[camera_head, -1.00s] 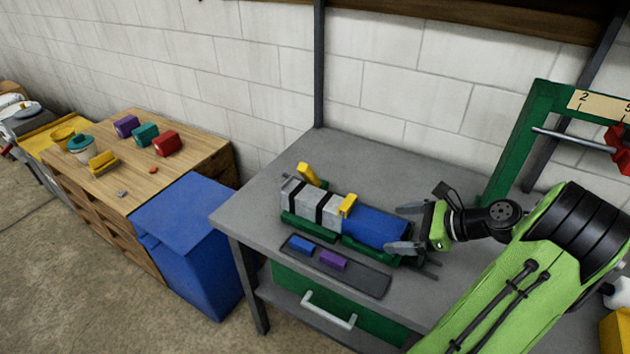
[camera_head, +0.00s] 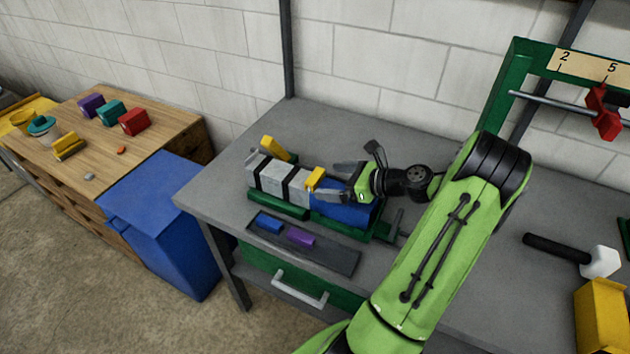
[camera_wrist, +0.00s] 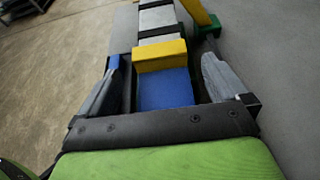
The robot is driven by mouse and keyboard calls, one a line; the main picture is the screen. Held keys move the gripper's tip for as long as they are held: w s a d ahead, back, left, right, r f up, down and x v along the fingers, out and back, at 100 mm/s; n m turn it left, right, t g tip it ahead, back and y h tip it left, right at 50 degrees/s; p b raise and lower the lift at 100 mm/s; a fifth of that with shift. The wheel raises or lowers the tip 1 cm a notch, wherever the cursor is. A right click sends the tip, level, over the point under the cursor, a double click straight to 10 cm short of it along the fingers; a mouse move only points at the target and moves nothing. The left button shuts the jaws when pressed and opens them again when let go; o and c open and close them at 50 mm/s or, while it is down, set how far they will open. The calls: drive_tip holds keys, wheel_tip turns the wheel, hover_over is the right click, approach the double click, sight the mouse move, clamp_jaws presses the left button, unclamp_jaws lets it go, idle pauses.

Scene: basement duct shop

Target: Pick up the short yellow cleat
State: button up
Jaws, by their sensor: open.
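A short yellow cleat (camera_head: 315,179) sits across the joint between a grey duct piece (camera_head: 272,178) and a blue duct piece (camera_head: 340,208). In the wrist view the yellow cleat (camera_wrist: 160,55) lies ahead, between my two fingers, with the blue piece (camera_wrist: 166,90) nearer. My gripper (camera_head: 340,180) is open and empty, above the blue piece, with its fingers pointing toward the cleat. In the wrist view my gripper (camera_wrist: 160,63) has one finger on each side of the duct. I cannot tell how high the fingertips are. A second, longer yellow piece (camera_head: 275,149) leans behind the grey duct.
The duct lies in a green cradle (camera_head: 277,206) on a grey table (camera_head: 235,180). A dark tray (camera_head: 335,259) in front holds a blue block (camera_head: 268,222) and a purple block (camera_head: 300,236). A mallet (camera_head: 570,252) and yellow box (camera_head: 602,315) are at right.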

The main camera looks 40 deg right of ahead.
sight(319, 180)
drive_tip(key=x, duration=0.3)
drive_tip(key=shift+w+f, duration=0.15)
drive_tip(key=shift+w, duration=0.1)
drive_tip(key=shift+s, duration=0.15)
drive_tip(key=shift+c, duration=0.3)
drive_tip(key=c, duration=1)
